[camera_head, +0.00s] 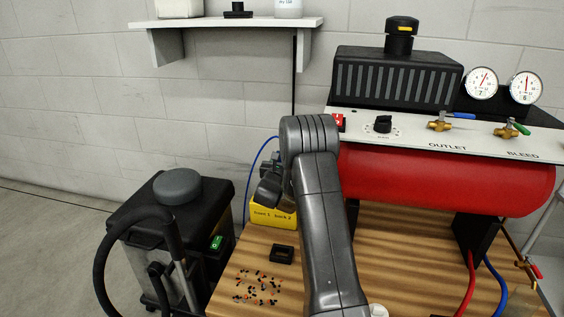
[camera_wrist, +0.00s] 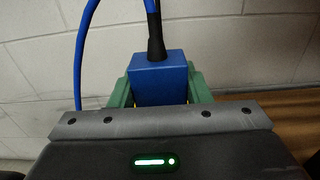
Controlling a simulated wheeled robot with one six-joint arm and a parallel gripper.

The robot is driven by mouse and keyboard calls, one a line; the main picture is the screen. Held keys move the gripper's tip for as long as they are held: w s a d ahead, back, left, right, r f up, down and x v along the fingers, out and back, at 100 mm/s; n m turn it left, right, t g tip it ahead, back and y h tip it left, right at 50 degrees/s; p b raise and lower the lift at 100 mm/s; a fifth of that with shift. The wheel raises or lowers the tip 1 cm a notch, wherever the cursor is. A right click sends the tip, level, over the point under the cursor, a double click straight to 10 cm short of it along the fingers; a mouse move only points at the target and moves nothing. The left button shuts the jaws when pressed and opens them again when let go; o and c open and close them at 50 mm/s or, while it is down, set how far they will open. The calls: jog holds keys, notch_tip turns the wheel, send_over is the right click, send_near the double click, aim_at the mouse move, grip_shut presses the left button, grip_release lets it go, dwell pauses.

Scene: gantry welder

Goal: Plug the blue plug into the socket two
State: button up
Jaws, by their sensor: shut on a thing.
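In the wrist view the blue plug (camera_wrist: 158,84) is a square block with a black collar and a blue cable leaving its top. My gripper (camera_wrist: 158,98), with green fingers on either side of the plug, is shut on it. In the head view a yellow box (camera_head: 268,219) labelled "front 1 back 2" stands on the wooden bench, partly behind my arm. Socket two cannot be made out; my arm and wrist cover the area above the box. The blue cable (camera_head: 249,175) arcs down beside the box. The plug's lower end is hidden, so I cannot tell whether it touches anything.
A red compressor tank (camera_head: 445,178) with a control panel and gauges fills the right. A black machine (camera_head: 160,215) with a thick hose stands left of the bench. A small black tray (camera_head: 282,254) and scattered small bits lie on the bench. A wall shelf (camera_head: 225,23) hangs above.

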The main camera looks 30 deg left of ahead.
jog(key=shift+f+b, duration=0.95)
jog(key=shift+f, duration=0.05)
jog(key=shift+f, duration=0.15)
